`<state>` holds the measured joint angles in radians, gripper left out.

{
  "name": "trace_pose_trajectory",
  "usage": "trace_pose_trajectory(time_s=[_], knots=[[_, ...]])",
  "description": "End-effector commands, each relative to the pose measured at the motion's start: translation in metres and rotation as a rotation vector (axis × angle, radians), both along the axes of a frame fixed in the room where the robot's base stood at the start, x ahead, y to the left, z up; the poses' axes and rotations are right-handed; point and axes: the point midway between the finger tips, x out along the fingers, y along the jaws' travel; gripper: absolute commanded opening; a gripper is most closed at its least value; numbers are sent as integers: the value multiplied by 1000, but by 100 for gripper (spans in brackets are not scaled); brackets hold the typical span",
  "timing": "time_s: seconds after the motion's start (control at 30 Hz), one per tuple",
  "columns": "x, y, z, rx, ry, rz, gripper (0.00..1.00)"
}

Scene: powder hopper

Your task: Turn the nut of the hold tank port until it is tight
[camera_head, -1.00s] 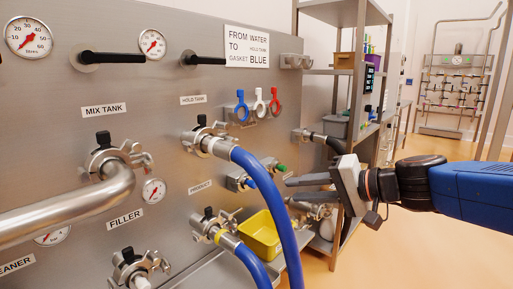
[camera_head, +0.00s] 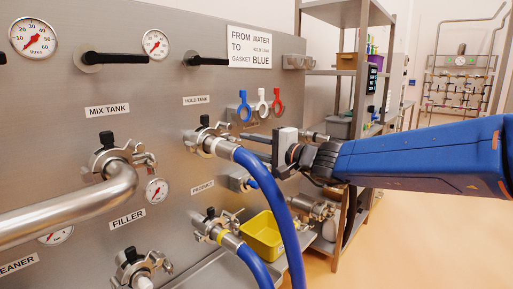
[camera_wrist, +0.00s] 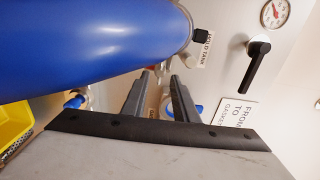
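The hold tank port (camera_head: 205,139) is a steel clamp on the panel under the HOLD TANK label (camera_head: 196,99). Its winged nut (camera_head: 222,128) is on its right side. A blue hose (camera_head: 262,178) runs from the port and bends down. My gripper (camera_head: 245,146) is just right of the port, beside the hose, its fingers pointing at the panel. In the wrist view its two fingers (camera_wrist: 160,76) stand apart with nothing between them. The hose (camera_wrist: 90,50) fills the upper left there, and the nut is not clearly visible.
Blue, white and red gasket tools (camera_head: 261,105) hang above my gripper. The product port (camera_head: 212,222) with a second blue hose is below. A yellow bin (camera_head: 262,237) stands on the lower ledge. A steel shelf rack (camera_head: 345,60) stands behind on the right.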

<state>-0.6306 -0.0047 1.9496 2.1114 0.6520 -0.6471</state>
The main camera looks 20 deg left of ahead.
Motion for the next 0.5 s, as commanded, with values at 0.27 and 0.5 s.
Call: trace_pose_trajectory(time_s=[0.27, 0.5], knots=[[13, 33, -1, -1, 0, 1, 27], [19, 48, 0, 0, 0, 1, 27]])
